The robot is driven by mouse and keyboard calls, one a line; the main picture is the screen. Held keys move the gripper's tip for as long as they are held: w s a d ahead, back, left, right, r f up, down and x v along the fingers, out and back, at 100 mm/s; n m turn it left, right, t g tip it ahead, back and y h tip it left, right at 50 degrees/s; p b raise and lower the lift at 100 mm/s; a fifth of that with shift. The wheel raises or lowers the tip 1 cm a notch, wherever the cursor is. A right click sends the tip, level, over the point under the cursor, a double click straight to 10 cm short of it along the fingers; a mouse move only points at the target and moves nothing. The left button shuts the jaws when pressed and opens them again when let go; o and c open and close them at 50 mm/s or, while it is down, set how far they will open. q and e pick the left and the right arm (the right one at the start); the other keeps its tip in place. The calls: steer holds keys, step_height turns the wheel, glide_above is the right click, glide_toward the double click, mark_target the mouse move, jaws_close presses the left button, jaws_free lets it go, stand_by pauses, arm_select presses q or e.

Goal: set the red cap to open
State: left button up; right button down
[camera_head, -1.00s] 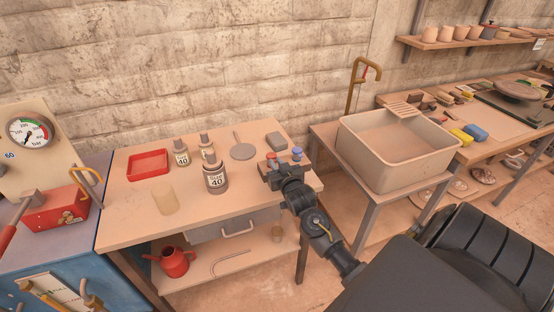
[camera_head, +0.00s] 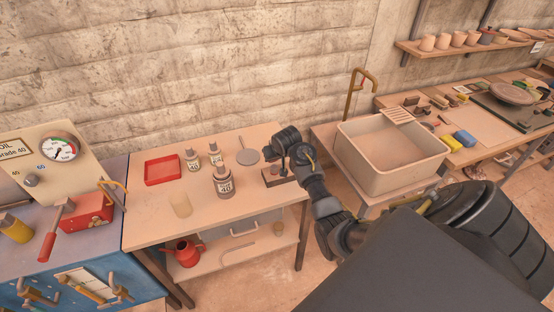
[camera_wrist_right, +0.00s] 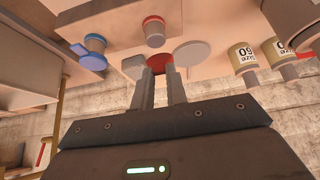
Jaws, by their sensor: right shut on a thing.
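My right gripper (camera_head: 274,158) is over the right end of the table, above a small block (camera_head: 278,178). In the right wrist view its fingertips (camera_wrist_right: 158,72) are shut on the red cap (camera_wrist_right: 158,60), of which only a small red part shows between them. A short post with a red ring (camera_wrist_right: 153,20) stands just beyond the fingers, and the cap appears apart from it. A blue-ringed post (camera_wrist_right: 90,62) with a small blue side lever stands beside it. In the head view the gripper hides the cap. My left gripper is not in view.
The table holds a red tray (camera_head: 163,169), labelled bottles (camera_head: 223,182), a clear beaker (camera_head: 181,205) and a flat round paddle (camera_head: 248,156). A large sink basin (camera_head: 391,155) stands close on the right. The table's front middle is clear.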

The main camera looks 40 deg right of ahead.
steer(key=shift+w+d+r+g+y, duration=0.25)
steer(key=shift+w+r+g+y, duration=0.15)
steer(key=shift+w+g, duration=0.4)
steer(key=shift+w+d+g+b, duration=0.2)
steer(key=shift+w+g+b, duration=0.3)
steer(key=shift+g, duration=0.5)
steer(key=g+b, duration=0.1)
steer(key=w+g+y+b, duration=0.1)
steer(key=b, duration=0.3)
steer(key=shift+w+d+f+g, duration=0.15)
steer(key=shift+w+d+g, duration=0.15)
steer(key=shift+g, duration=0.1)
steer(key=shift+w+d+g+y+b, duration=0.15)
steer(key=shift+w+g+y+b, duration=0.35)
steer(key=shift+b, duration=1.45)
steer(key=shift+s, duration=0.15)
steer(key=c, duration=1.4)
jaws_free()
steer(key=shift+r, duration=0.25)
